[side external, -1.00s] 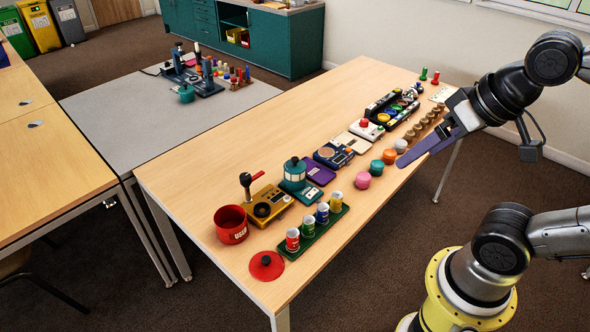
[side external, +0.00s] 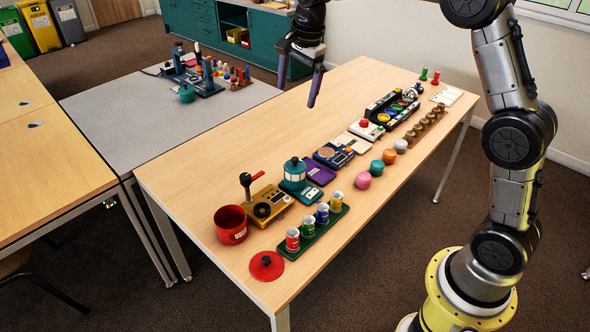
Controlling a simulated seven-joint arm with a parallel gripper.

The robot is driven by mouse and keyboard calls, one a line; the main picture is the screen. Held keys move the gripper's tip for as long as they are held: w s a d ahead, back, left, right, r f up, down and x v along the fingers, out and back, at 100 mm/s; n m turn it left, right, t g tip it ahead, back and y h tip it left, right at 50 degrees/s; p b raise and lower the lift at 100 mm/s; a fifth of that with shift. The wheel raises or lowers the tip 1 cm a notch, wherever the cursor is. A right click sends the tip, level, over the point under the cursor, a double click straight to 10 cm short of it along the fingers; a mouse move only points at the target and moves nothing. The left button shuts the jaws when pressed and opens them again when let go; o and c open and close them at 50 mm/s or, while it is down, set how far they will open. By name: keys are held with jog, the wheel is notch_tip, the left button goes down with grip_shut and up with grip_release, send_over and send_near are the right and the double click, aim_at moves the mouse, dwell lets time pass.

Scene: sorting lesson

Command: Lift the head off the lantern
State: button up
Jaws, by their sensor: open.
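The lantern (side external: 294,176) stands upright near the middle of the row on the wooden table. It has a pale banded body, and its teal head (side external: 294,163) with a small knob is seated on top. A teal base lies under it. My gripper (side external: 297,92) is open and empty, fingers pointing down. It is high up, above and behind the lantern in the picture, well apart from it.
A green tray of small cans (side external: 313,231) lies in front. A red bin (side external: 231,225) and red lid (side external: 267,266) are at the near left.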

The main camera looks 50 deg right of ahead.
jog(key=g, duration=0.2)
send_over(295, 165)
jog(key=w, duration=0.1)
notch_tip(295, 165, down, 11)
jog(key=shift+m, duration=0.3)
jog(key=f, duration=1)
jog(key=shift+s+d+f, duration=0.1)
jog(key=shift+s+f, duration=0.1)
jog(key=shift+f, duration=0.2)
jog(key=shift+s+d+f, duration=0.1)
jog(key=shift+f, duration=2.95)
jog(key=c, duration=1.1)
jog(key=shift+c, duration=0.3)
jog(key=shift+r, duration=0.2)
